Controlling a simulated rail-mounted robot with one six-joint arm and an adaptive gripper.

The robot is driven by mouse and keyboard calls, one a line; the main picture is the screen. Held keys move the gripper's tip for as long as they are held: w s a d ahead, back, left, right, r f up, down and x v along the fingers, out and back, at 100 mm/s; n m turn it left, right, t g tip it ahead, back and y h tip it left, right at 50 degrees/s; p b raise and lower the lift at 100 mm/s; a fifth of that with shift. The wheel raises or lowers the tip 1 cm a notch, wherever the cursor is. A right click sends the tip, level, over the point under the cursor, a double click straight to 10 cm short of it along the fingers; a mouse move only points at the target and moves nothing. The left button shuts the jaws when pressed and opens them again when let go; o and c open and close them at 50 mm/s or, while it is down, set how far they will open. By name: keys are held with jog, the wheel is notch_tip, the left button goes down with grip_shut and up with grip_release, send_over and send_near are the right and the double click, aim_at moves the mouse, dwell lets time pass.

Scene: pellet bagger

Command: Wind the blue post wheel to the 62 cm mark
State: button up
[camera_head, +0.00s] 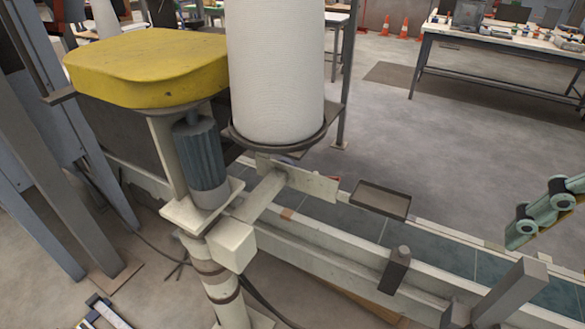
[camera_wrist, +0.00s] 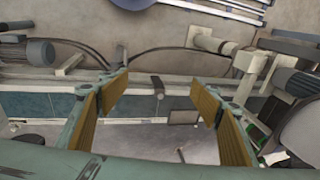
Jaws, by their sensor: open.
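A cream post (camera_head: 222,292) with dark bands stands at the lower left of the head view, carrying a ribbed blue-grey motor (camera_head: 201,155). A similar motor shows at the right of the wrist view (camera_wrist: 297,84). My gripper (camera_wrist: 161,100) is open and empty, its two ochre-padded fingers wide apart. Part of its teal linkage also shows at the right edge of the head view, well right of the post; its fingertips are out of that frame.
A white roll (camera_head: 275,70) stands on a round plate beside a yellow cover (camera_head: 148,66). A conveyor (camera_head: 345,222) runs below, with a small dark tray (camera_head: 381,199) and a dark upright fitting (camera_head: 397,268) along it. A workbench (camera_head: 500,42) stands far back; open floor lies between.

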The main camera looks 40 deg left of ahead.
jog(key=s+d+f+m+t+h, duration=0.1)
jog(key=s+d+t+h, duration=0.1)
jog(key=s+d, duration=0.7)
jog(key=shift+s+d+m+t+h, duration=0.3)
jog(key=shift+s+d+t, duration=0.1)
jog(key=shift+s+t, duration=0.25)
